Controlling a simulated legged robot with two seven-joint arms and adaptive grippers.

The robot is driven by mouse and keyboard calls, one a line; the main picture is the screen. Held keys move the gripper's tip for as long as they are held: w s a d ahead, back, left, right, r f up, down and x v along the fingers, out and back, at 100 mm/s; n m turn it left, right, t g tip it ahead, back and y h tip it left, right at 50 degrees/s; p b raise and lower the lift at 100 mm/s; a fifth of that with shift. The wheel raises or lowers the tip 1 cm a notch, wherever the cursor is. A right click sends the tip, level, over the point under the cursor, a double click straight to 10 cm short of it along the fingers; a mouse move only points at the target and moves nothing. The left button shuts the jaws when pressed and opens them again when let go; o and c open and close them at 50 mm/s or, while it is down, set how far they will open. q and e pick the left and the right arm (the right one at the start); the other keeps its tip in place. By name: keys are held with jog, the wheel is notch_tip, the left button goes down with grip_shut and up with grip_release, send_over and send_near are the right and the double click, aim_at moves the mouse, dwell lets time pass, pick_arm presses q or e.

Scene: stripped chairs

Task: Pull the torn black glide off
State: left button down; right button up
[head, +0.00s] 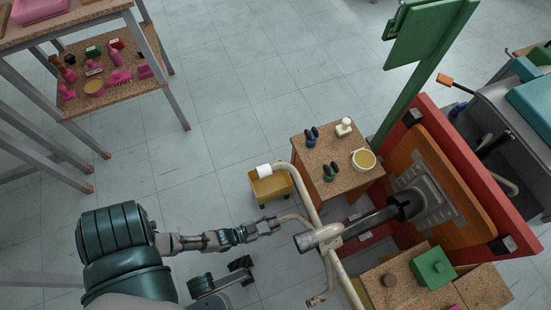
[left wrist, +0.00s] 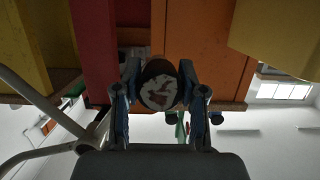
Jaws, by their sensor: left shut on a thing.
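The stripped chair base has cream tubular legs (head: 305,190) spreading from a hub on a grey metal post (head: 370,218). One leg reaches toward my left gripper (head: 268,227), which is shut at that leg's end. In the left wrist view, a dark round glide (left wrist: 160,88) with a patchy whitish and brown face sits between the fingers of my left gripper (left wrist: 160,100). The fingers hide its sides, and I cannot tell how far it sits on the leg. My right gripper does not show.
A yellow bin (head: 270,187) stands on the floor beyond the leg. A small cork-topped table (head: 318,148) holds several small items and a cup. A red and orange panel (head: 450,185) stands at right. A shelf (head: 115,85) is at upper left. The tiled floor between is clear.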

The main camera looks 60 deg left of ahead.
pick_arm(q)
jog(key=shift+s, duration=0.65)
jog(key=c, duration=1.4)
grip_release()
grip_shut()
jog(key=shift+s, duration=0.15)
jog(key=v, duration=0.1)
jog(key=f+v, duration=0.1)
jog(key=v, duration=0.1)
jog(key=shift+s+r+p, duration=0.15)
jog(key=shift+s+p, duration=0.15)
jog(key=shift+s, duration=0.1)
